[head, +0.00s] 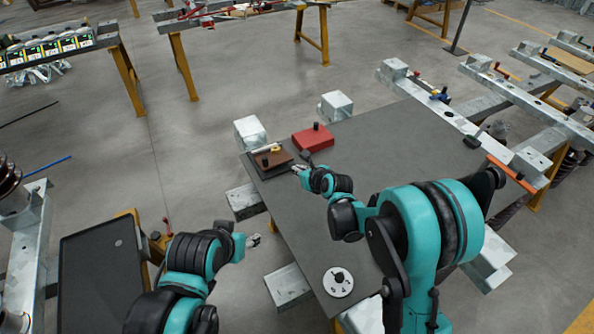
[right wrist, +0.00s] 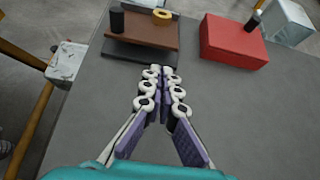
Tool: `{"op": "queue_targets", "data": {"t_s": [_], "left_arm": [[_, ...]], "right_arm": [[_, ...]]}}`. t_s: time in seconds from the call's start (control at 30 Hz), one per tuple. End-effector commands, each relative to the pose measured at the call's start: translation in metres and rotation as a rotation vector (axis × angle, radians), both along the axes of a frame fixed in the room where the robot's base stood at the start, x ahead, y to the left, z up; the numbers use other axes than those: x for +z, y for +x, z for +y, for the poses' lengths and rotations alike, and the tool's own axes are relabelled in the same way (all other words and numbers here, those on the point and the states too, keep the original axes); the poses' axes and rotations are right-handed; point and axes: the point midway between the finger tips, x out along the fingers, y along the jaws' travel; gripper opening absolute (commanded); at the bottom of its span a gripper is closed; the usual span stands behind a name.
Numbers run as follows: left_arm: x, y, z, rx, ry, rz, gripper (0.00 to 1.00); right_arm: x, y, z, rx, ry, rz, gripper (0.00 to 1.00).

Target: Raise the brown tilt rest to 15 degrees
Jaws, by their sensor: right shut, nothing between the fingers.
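The brown tilt rest (head: 274,160) lies at the far left corner of the dark table, on a dark base. In the right wrist view the brown plate (right wrist: 145,36) shows above its dark base (right wrist: 135,55), with a black knob (right wrist: 117,18) at its left and a yellow ring (right wrist: 162,15) at its far edge. I cannot tell its angle. My right gripper (head: 299,170) is shut and empty, just in front of the rest; its fingertips (right wrist: 160,72) are close to the base's near edge. My left gripper (head: 254,240) is off the table's left side, its fingers too small to judge.
A red box (head: 313,138) with a black knob stands just right of the rest. A white dial disc (head: 338,282) lies near the table's front. A black tray (head: 88,275) is at the left. The table's middle is largely clear beyond my right arm.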

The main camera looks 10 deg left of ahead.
Motion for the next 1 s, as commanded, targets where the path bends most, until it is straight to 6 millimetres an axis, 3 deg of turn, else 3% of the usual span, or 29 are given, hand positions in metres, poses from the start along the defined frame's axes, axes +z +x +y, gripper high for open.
{"op": "queue_targets", "data": {"t_s": [0.1,0.4,1.0], "left_arm": [[-0.012,0.000,0.000,0.000,0.000,0.000,0.51],[-0.029,0.000,0.000,0.000,0.000,0.000,0.51],[-0.025,0.000,0.000,0.000,0.000,0.000,0.51]], "right_arm": [[-0.017,0.016,0.011,0.002,-0.002,0.000,0.00],[-0.041,0.048,0.033,0.002,-0.003,-0.001,0.00],[-0.039,0.056,0.038,0.003,-0.013,0.013,0.00]]}}
